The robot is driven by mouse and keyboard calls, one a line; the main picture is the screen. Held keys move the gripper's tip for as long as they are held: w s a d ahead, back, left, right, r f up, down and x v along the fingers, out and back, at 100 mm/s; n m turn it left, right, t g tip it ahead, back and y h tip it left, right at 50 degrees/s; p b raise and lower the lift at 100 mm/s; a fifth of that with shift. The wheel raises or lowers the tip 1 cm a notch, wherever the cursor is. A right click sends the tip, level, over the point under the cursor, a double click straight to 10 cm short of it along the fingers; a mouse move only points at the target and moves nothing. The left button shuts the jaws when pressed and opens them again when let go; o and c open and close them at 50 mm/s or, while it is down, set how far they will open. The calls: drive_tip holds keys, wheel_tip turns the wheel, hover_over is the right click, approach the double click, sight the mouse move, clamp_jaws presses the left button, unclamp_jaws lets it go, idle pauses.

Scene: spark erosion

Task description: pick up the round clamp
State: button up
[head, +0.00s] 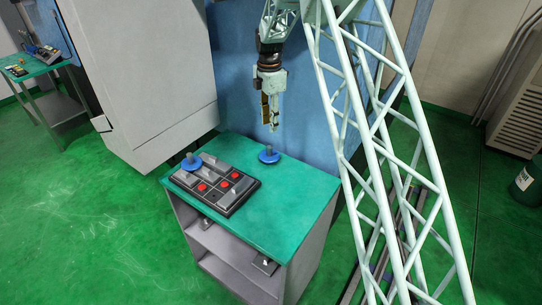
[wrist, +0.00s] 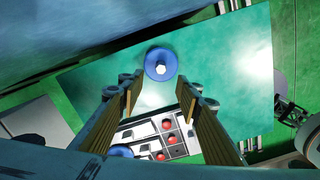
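A round clamp, a blue disc with a grey post (head: 269,155), stands alone on the green cabinet top near its back edge in the head view. It also shows in the wrist view (wrist: 158,65), beyond and between my fingertips. A second blue disc with a grey post (head: 191,162) sits on the dark tray at the left; in the wrist view it is partly hidden by my gripper. My gripper (head: 272,125) points down above the cabinet top, near the lone clamp and apart from it. In the wrist view its two fingers are spread with nothing between them.
The dark tray (head: 236,196) holds grey blocks and red round parts on the left half of the green cabinet top (head: 290,205). The right part of the top is clear. A blue wall panel stands close behind. A grey machine (head: 150,70) stands at the left.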

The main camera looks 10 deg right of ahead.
sight(269, 147)
idle(0.3)
drive_tip(key=shift+f, duration=4.25)
drive_tip(key=shift+f, duration=0.1)
drive_tip(key=shift+s+a+f+p, duration=0.1)
drive_tip(key=shift+f+p, duration=0.05)
drive_tip(key=shift+f, duration=1.15)
drive_tip(key=shift+s+f+p, duration=0.1)
drive_tip(key=shift+f+p, duration=0.05)
drive_tip(key=shift+f, duration=1.1)
drive_tip(key=shift+c, duration=0.3)
clamp_jaws()
